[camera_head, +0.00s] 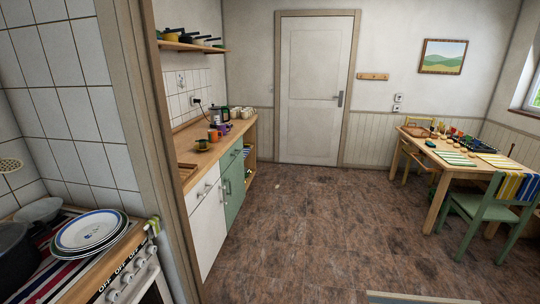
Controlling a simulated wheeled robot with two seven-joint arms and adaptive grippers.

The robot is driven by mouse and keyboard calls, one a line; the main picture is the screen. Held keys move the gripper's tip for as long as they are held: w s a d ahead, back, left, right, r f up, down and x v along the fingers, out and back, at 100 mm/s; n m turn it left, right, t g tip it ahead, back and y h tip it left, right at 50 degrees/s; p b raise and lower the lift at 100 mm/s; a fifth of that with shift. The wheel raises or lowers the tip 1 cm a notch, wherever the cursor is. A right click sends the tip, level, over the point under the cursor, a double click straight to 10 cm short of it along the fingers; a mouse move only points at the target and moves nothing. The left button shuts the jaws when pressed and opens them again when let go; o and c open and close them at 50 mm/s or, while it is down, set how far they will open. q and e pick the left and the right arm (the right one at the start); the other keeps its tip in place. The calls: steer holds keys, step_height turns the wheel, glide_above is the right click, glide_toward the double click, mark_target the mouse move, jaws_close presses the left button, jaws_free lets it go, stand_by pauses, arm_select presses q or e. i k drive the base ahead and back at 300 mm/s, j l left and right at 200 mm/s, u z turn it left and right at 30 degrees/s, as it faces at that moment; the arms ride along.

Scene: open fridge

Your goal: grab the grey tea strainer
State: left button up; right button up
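I cannot make out a grey tea strainer for certain. A pale round perforated utensil (10,165) shows against the tiled wall at the left edge, and I cannot tell whether it is a strainer or a skimmer. Small items, including an orange mug (213,135), stand on the far wooden counter (203,157), too small to identify fully. Neither of my grippers is in view.
A stove with stacked plates (88,231) and dark pots (15,258) stands close at left, beside a wall edge (150,130). A laid table (450,150) and green chair (490,208) stand at right. The brown floor (310,220) between is clear.

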mark_target(202, 143)
steer(key=i, duration=1.55)
steer(key=i+l+u, duration=0.15)
steer(key=i+u, duration=0.15)
steer(key=i, duration=0.5)
steer(key=i+l+u, duration=0.25)
steer(key=i+u, duration=0.15)
steer(key=i, duration=0.15)
steer(key=i+l+u, duration=0.4)
steer(key=i, duration=0.1)
